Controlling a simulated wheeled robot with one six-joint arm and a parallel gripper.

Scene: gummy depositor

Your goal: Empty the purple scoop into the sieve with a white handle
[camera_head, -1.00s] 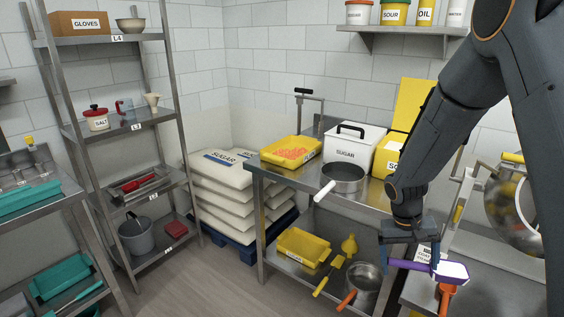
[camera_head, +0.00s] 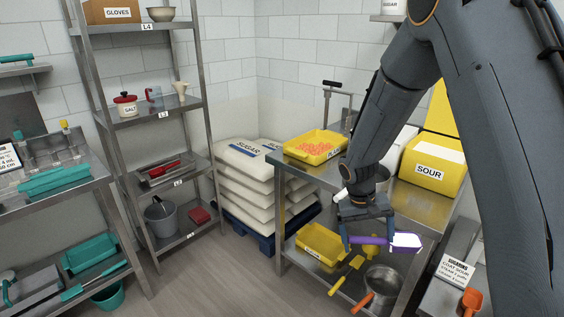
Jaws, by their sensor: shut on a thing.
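My gripper (camera_head: 367,236) points down and is shut on the purple scoop (camera_head: 374,241) by its handle. The scoop is held level, its bowl to the right with white powder (camera_head: 407,241) in it. It hangs in front of the middle steel table. The sieve (camera_head: 384,178) stands on that table, mostly hidden behind my arm. Its white handle (camera_head: 340,195) sticks out to the left of my wrist. In the picture the scoop is lower than the sieve and to its right.
Below are a yellow tray (camera_head: 318,245) and a steel pot with an orange handle (camera_head: 382,282). An orange scoop (camera_head: 471,301) lies at the lower right.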

